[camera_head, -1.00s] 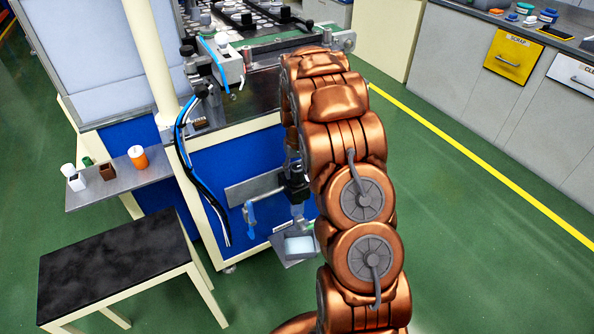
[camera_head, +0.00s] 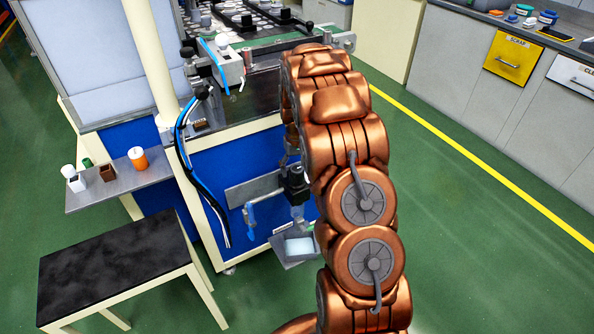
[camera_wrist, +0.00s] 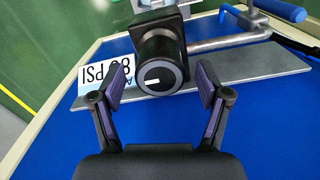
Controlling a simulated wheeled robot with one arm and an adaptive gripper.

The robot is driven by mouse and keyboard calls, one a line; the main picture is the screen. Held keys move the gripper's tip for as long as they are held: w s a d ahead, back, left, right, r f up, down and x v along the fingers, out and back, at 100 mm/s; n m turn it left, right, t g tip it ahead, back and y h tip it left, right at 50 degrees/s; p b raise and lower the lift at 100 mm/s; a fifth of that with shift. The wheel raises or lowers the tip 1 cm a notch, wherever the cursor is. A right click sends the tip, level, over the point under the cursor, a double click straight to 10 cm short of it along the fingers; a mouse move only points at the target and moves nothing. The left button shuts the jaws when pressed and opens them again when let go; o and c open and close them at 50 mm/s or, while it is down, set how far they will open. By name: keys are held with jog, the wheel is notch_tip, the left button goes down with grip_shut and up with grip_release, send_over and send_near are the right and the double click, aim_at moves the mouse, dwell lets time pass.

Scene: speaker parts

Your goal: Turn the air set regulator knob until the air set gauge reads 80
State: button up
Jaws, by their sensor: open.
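The regulator knob (camera_wrist: 156,77) shows in the wrist view as a grey ring with a dark face and a white mark. The mark points roughly left. It sits on the end of the black air set body (camera_wrist: 157,40), which also shows in the head view (camera_head: 295,184), partly beside my arm. My gripper (camera_wrist: 160,82) is open, one finger at each side of the knob, with gaps visible. A white label reading "80 PSI" (camera_wrist: 95,75) is partly hidden by the left finger. The gauge face cannot be made out in either view.
A grey mounting plate (camera_wrist: 235,66) and a pipe (camera_wrist: 230,42) run beside the regulator on the blue panel (camera_wrist: 260,120). Below is a small tray (camera_head: 283,262) with a pale block. A dark-topped bench (camera_head: 115,260) stands at left. Green floor is clear at right.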

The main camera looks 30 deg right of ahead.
aim_at(297, 168)
notch_tip(297, 168, up, 9)
jog(key=shift+w+r, duration=0.1)
jog(key=shift+r, duration=0.65)
jog(key=s+a+r+n+p, duration=0.2)
jog(key=s+a+r+p, duration=0.5)
jog(key=s+a+r, duration=1)
jog(key=s+a+r+g+p, duration=0.1)
jog(key=s+a+p, duration=0.1)
jog(key=s, duration=0.8)
jog(key=s+a+r+n+p, duration=0.1)
jog(key=s+a, duration=0.4)
jog(key=s, duration=0.6)
jog(key=shift+r+g+p, duration=0.35)
jog(key=shift+g+p, duration=0.05)
jog(key=shift+p, duration=0.5)
